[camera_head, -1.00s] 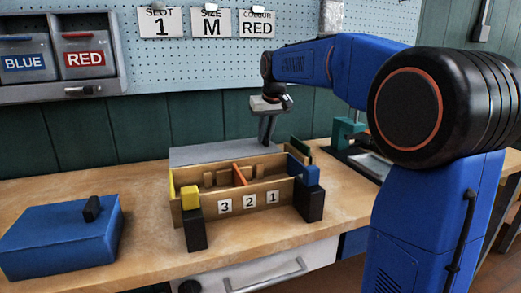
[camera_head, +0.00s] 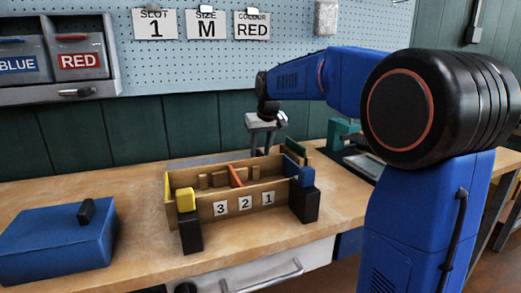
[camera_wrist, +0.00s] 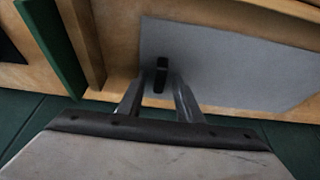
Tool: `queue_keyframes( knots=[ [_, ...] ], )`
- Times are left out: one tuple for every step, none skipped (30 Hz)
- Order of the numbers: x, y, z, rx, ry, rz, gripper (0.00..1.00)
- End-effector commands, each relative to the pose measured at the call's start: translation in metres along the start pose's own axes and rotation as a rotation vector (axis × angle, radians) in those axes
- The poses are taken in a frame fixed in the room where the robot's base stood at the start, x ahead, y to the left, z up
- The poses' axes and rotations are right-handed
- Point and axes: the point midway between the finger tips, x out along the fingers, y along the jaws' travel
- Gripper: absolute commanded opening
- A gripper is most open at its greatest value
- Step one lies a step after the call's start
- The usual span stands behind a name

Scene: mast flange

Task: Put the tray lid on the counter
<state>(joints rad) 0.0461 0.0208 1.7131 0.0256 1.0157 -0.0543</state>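The tray lid is a flat grey plate (camera_head: 192,161) with a black handle. In the head view only a thin strip of it shows behind the wooden tray (camera_head: 228,213). In the wrist view the lid (camera_wrist: 225,65) appears to lie flat on the counter (camera_wrist: 122,42), beside the tray's wall. My gripper (camera_wrist: 158,82) is over the lid, its two fingers on either side of the black handle (camera_wrist: 161,75) with gaps to it. In the head view my gripper (camera_head: 259,152) is behind the tray, and its fingertips are hidden.
The tray has slots marked 3, 2, 1 and coloured corner pieces. A blue box (camera_head: 50,245) with a black handle stands on the counter at left. A teal device (camera_head: 341,133) is at right. Bins (camera_head: 82,62) hang on the wall.

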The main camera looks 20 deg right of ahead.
Motion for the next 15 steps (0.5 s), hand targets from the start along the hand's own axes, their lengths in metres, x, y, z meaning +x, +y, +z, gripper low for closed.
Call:
queue_keyframes(
  knots=[
    [0.0,0.0,0.0,0.0,0.0,0.0,0.32],
    [0.0,0.0,0.0,0.0,0.0,0.0,0.32],
    [0.0,0.0,0.0,0.0,0.0,0.0,0.32],
    [0.0,0.0,0.0,0.0,0.0,0.0,0.32],
    [0.0,0.0,0.0,0.0,0.0,0.0,0.32],
    [-0.001,0.0,0.0,0.0,0.0,0.0,0.32],
    [-0.001,0.0,-0.001,0.0,0.0,0.0,0.32],
    [-0.002,0.0,-0.001,0.0,0.001,0.0,0.32],
    [-0.005,0.0,-0.001,0.0,0.002,0.0,0.32],
    [-0.007,0.0,-0.001,0.0,0.003,0.0,0.32],
    [-0.01,0.0,-0.001,0.0,0.003,0.0,0.32],
    [-0.015,0.0,-0.002,0.0,0.004,0.0,0.32],
    [-0.02,0.0,-0.001,0.0,0.003,0.0,0.32],
    [-0.024,0.0,-0.001,0.0,0.003,0.0,0.32],
    [-0.031,0.0,-0.001,0.0,0.004,0.0,0.32]
  ],
)
